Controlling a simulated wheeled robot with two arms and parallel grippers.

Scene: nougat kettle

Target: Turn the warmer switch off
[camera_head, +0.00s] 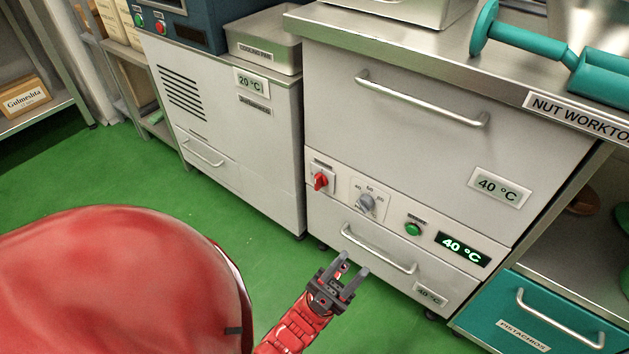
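The warmer (410,150) is a light grey cabinet with a wide door handle and a lower drawer. Its red rotary switch (320,181) sits on a white plate at the left end of the control strip. A grey dial (366,203) and a green button (413,229) are to its right. A lit green display (463,249) reads 40 °C. My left gripper (353,268) is in front of the lower drawer, below and to the right of the red switch. Its two fingers are apart with nothing between them, and it is clear of the switch. My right gripper is out of view.
The drawer handle (379,249) is close behind my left gripper. A teal pistachio drawer (545,320) is at the lower right. A teal tool (560,60) lies on the steel worktop. A 20 °C cooling cabinet (225,130) stands left of the warmer. Green floor (270,262) is open between.

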